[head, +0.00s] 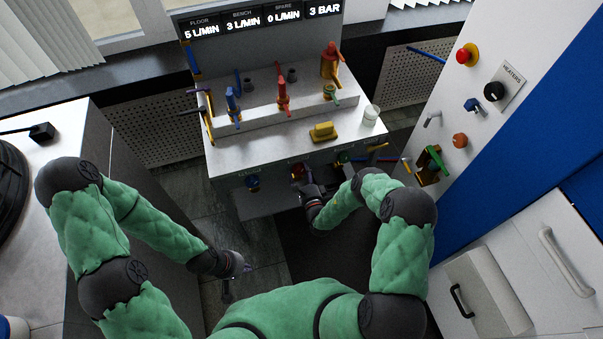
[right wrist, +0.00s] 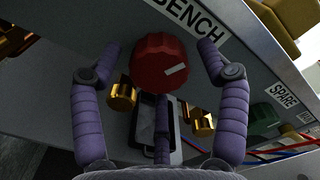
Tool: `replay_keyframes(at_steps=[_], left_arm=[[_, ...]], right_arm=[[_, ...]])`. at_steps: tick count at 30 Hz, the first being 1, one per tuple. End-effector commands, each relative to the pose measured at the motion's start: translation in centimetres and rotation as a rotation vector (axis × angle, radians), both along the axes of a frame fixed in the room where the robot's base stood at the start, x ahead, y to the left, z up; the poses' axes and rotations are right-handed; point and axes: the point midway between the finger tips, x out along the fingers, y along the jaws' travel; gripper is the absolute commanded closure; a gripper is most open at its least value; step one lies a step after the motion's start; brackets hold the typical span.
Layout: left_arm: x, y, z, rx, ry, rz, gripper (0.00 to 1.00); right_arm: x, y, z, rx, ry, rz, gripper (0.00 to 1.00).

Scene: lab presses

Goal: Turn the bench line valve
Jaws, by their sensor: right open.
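The bench line valve is a red round knob (right wrist: 160,62) with a pale pointer mark, under a BENCH label (right wrist: 196,20) in the right wrist view. My right gripper (right wrist: 158,50) is open, with one finger on each side of the knob; I cannot tell whether either touches it. In the head view my right gripper (head: 302,182) is at the front of the bench, mostly covering the knob. My left gripper (head: 236,270) hangs low over the floor, away from the bench; its jaw state is unclear.
A SPARE label (right wrist: 284,95) and a green knob (right wrist: 250,118) are right of the valve. Brass fittings (right wrist: 122,98) sit close below it. The display (head: 262,18) reads BENCH 3 L/MIN. A yellow block (head: 323,132) and a white cup (head: 371,115) stand on the bench top.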

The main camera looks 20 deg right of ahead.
Motion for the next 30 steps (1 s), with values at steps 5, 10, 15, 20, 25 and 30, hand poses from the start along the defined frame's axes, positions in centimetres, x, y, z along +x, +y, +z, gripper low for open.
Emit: replay_keyframes(at_steps=[5,10,15,20,25,30], left_arm=[[0.0,0.0,0.0,0.000,0.000,0.000,1.00],[0.0,0.0,0.0,0.000,0.000,0.000,1.00],[0.0,0.0,0.0,0.000,0.000,0.000,1.00],[0.0,0.0,0.0,0.000,0.000,0.000,1.00],[0.0,0.0,0.0,0.000,0.000,0.000,1.00],[0.0,0.0,0.0,0.000,0.000,0.000,1.00]], right_arm=[[-2.3,-0.1,-0.1,0.002,0.003,-0.002,0.25],[-5.7,-0.3,-0.1,0.002,0.005,-0.003,0.25],[-8.9,-0.4,-0.1,0.002,0.005,-0.004,0.25],[-10.8,-0.5,-0.1,0.001,0.005,-0.003,0.25],[-11.8,-0.5,-0.1,0.001,0.003,-0.003,0.25],[-11.8,-0.4,-0.1,0.001,0.003,-0.002,0.25]])
